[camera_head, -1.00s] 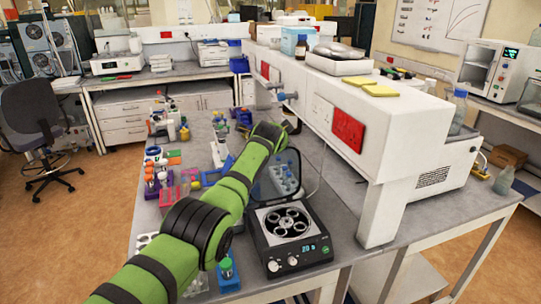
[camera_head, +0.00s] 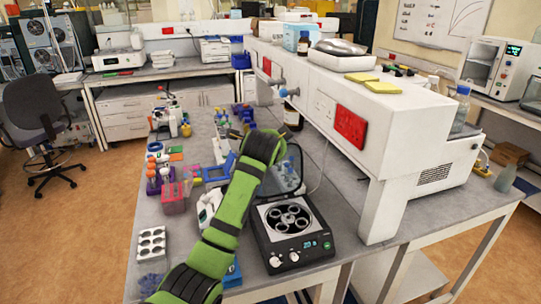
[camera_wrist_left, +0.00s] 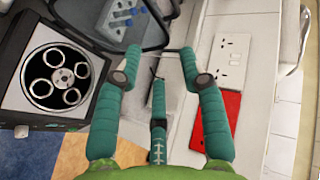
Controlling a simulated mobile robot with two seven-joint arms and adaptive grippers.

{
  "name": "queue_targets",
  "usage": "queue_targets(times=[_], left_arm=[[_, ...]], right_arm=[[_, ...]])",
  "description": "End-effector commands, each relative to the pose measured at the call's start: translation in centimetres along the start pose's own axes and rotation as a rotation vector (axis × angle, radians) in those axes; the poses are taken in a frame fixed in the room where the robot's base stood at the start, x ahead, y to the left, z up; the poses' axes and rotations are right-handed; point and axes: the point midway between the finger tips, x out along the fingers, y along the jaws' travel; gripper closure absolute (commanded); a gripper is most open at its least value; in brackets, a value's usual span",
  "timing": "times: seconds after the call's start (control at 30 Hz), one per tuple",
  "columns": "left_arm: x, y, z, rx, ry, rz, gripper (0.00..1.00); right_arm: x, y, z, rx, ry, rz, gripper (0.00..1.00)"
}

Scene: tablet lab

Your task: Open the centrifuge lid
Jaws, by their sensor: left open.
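The centrifuge (camera_head: 290,221) is a dark box with a round rotor and a small lit display, near the table's front edge. Its see-through lid (camera_head: 287,184) stands raised at its back, with blue-capped tubes visible through it. In the left wrist view the centrifuge bowl (camera_wrist_left: 58,76) is uncovered at left, and the dark-framed lid (camera_wrist_left: 116,22) is at the top. My left gripper (camera_wrist_left: 161,66) has its teal fingers spread, with nothing between them, beside the lid. In the head view my green arm hides this gripper and part of the lid. My right gripper is out of view.
A white shelf unit (camera_head: 390,135) with a red panel (camera_head: 350,127) stands close on the right. Left of my arm are a white tube rack (camera_head: 151,242), a pink box (camera_head: 174,200) and coloured racks. Bare tabletop (camera_head: 340,215) lies right of the centrifuge.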

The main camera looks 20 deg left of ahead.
Motion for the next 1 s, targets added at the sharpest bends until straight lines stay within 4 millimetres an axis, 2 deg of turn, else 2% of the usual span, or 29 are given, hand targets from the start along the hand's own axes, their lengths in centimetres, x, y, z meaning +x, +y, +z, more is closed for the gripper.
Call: queue_targets(times=[0.2,0.33,0.77,0.8,0.87,0.97,1.0], left_arm=[[-2.8,1.4,0.3,0.001,0.0,-0.002,0.59],[-3.9,1.9,0.4,0.001,0.0,-0.001,0.59],[-4.6,2.2,0.5,0.0,-0.001,0.0,0.59],[-4.5,2.3,0.5,-0.001,-0.001,0.001,0.75],[-4.5,2.8,0.7,-0.008,-0.001,0.007,0.99],[-4.3,5.6,1.5,-0.052,-0.007,0.047,1.0],[-4.3,7.5,2.1,-0.084,-0.011,0.073,1.0]], right_arm=[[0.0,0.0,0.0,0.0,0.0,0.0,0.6],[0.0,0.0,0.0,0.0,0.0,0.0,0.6],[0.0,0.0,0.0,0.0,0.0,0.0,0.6],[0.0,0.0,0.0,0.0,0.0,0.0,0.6],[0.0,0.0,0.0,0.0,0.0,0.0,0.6],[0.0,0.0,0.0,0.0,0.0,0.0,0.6],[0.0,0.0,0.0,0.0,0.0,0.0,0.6]])
